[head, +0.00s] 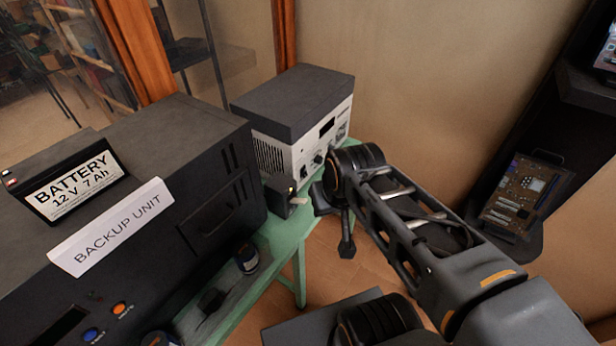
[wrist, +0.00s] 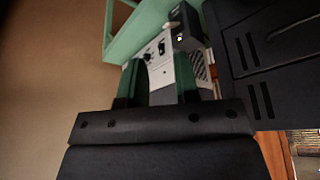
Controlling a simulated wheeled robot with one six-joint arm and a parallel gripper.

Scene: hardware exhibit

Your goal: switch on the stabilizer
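A box-shaped unit with a white front and a dark grey top (head: 296,103), which looks like the stabilizer, stands on the green table. Its front has a dark display window and knobs. The wrist view shows its white face and dark knobs (wrist: 153,52) beyond my fingers. My gripper (head: 322,198) is in front of this face, beside a small black box (head: 281,196) with a pale lever-like part. In the wrist view my gripper (wrist: 157,75) has its two fingers apart with nothing between them. My arm hides part of the white face.
The black backup unit (head: 190,150) fills the left, with a battery (head: 72,187) and a sign on top. The green table (head: 277,238) bears a small round object (head: 246,258). A dark shelf with a circuit board (head: 526,192) stands at right.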

